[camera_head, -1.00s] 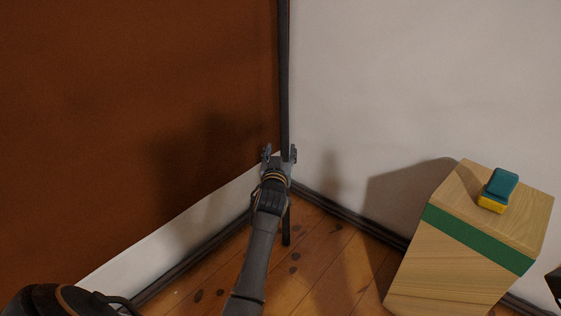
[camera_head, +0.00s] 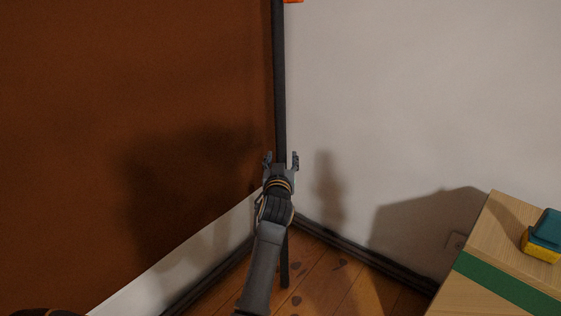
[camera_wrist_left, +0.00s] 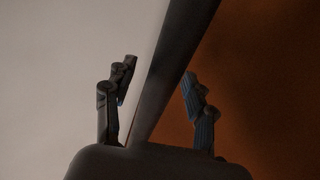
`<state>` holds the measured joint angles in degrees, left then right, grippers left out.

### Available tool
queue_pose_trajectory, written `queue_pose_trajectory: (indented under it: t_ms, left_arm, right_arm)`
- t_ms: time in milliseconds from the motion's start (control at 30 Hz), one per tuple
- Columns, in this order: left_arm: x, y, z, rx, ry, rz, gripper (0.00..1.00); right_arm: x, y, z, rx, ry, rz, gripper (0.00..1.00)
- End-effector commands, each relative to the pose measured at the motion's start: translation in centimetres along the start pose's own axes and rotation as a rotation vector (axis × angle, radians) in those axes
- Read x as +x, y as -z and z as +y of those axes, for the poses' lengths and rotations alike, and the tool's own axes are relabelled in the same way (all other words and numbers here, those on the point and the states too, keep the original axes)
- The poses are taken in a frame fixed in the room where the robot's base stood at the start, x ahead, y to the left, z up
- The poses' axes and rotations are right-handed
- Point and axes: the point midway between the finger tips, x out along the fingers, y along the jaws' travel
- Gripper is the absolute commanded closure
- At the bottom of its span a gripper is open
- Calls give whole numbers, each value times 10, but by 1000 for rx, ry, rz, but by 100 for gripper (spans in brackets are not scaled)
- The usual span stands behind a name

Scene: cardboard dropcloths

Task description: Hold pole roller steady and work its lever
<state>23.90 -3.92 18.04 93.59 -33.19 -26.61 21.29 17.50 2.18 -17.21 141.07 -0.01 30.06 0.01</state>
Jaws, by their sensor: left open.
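The pole roller (camera_head: 279,85) is a long dark pole standing upright in the corner where the brown wall meets the white wall. Its lower end (camera_head: 284,272) shows below my wrist, near the floor. An orange part (camera_head: 293,1) shows at the top edge beside the pole; most of it is cut off. My left gripper (camera_head: 281,158) is open, with one finger on each side of the pole. In the left wrist view the pole (camera_wrist_left: 172,70) runs between the two spread fingers, which look apart from it. No lever can be made out. My right gripper is not in view.
A wooden box (camera_head: 490,240) with a green band (camera_head: 510,285) stands at the right. A teal and yellow sponge-like block (camera_head: 543,236) lies on it. Dark skirting (camera_head: 360,255) edges the plank floor.

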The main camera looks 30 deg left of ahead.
Motion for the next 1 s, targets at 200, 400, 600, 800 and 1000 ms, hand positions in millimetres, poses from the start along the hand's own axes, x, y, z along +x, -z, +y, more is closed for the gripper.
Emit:
queue_pose_trajectory:
  t_ms: [200,400,600,800,1000]
  left_arm:
    - [0,0,0,0,0,0,51]
    - [0,0,0,0,0,0,92]
    - [0,0,0,0,0,0,100]
    - [0,0,0,0,-1,0,100]
    - [0,0,0,0,-1,0,100]
  right_arm:
    - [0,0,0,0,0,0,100]
    - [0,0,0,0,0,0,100]
    - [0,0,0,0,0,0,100]
    - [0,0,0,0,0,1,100]
    - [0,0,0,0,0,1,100]
